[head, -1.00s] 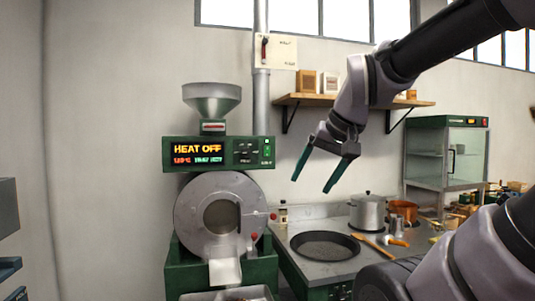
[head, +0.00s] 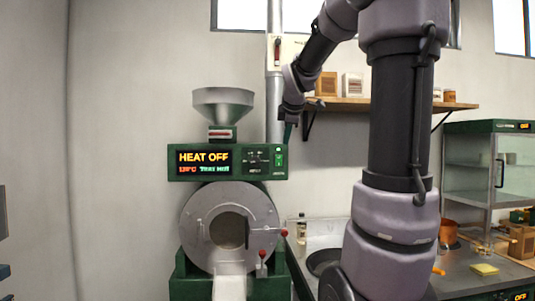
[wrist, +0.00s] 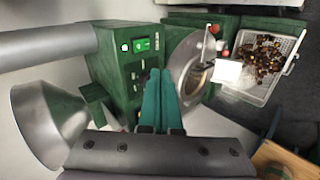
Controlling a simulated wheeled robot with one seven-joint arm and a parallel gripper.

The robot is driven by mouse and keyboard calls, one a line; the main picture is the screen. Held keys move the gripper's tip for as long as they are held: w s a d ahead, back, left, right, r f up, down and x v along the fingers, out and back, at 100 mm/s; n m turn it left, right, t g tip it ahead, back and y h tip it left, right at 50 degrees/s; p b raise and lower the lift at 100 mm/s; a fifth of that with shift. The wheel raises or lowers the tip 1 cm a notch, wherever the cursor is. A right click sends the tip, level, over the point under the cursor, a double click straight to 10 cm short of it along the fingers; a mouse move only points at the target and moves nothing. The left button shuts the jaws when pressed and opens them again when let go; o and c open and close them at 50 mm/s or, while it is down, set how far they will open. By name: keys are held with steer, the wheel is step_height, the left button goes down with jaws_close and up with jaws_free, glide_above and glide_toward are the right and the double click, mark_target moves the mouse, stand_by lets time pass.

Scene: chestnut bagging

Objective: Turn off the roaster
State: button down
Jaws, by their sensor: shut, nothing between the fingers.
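The green roaster (head: 178,174) stands left of centre in the head view, with a steel hopper on top and a round drum front below. Its display (head: 203,161) reads "HEAT OFF" in orange. A lit green switch (head: 278,157) is at the right end of the control panel; it also shows in the wrist view (wrist: 143,44). My gripper (head: 288,130) is just above the panel's right end in the head view, mostly hidden by my arm. In the wrist view my gripper (wrist: 159,75) has its two green fingers together and empty, below and right of the green switch.
The hopper (wrist: 45,125) and a grey pipe (wrist: 45,42) flank the panel in the wrist view. A metal tray (wrist: 262,88) of chestnuts lies beyond the drum. A wall shelf (head: 390,104) with boxes and a glass-fronted cabinet (head: 490,165) are on the right in the head view.

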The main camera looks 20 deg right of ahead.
steer(key=shift+w+d+r+n, duration=0.1)
steer(key=shift+w+n, duration=0.15)
steer(key=shift+w, duration=0.2)
steer(key=shift+w+d+r+n, duration=0.1)
steer(key=shift+w+n, duration=0.15)
steer(key=shift+w, duration=0.15)
steer(key=shift+f, duration=0.1)
glide_toward(279, 158)
steer(key=w+f, duration=0.2)
steer(key=f, duration=0.2)
steer(key=shift+w+d+f, duration=0.25)
steer(key=shift+w+d, duration=0.05)
steer(key=shift+w, duration=0.1)
steer(key=shift+w+d+r, duration=0.1)
steer(key=shift+w+d, duration=0.05)
steer(key=shift+w, duration=0.5)
